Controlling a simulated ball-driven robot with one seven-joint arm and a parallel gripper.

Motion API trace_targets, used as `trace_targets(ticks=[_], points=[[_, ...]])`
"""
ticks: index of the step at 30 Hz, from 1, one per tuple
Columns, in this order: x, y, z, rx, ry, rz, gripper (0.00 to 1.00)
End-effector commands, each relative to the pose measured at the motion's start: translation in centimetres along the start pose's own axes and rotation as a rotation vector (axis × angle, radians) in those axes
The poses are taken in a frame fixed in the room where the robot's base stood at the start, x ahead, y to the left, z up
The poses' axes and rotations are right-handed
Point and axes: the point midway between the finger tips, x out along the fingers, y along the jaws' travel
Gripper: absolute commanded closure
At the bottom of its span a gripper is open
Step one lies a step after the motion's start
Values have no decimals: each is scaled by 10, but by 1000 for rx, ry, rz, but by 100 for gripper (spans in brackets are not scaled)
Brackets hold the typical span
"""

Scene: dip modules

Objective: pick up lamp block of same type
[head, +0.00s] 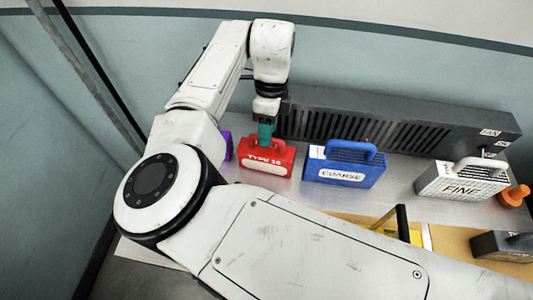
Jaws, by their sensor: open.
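A red block (258,162) with white lettering that looks like "TYPE 10" stands on the metal table, with a red handle on top. My gripper (265,141) points straight down at this handle, its teal end right at or just above it. Its jaws are open; the arm's wrist and the small size hide whether the fingers straddle the handle. I cannot tell from this view which block is the lamp block.
A blue block (345,167) marked "COARSE" stands to the right, then a white block (461,182) marked "FINE". A dark slotted rack (385,118) runs behind them. A purple object (226,147) is partly hidden at left. An orange knob (513,196) lies far right.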

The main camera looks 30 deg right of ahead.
Motion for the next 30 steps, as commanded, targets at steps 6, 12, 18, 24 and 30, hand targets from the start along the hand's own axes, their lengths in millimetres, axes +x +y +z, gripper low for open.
trace_targets(ticks=[6,12,18,24,30], points=[[26,1,-2,-2,1,2,56],[32,1,-2,-1,1,1,56],[32,1,-2,-1,0,1,66],[32,1,-2,-1,0,0,85],[31,1,-2,-1,0,0,100]])
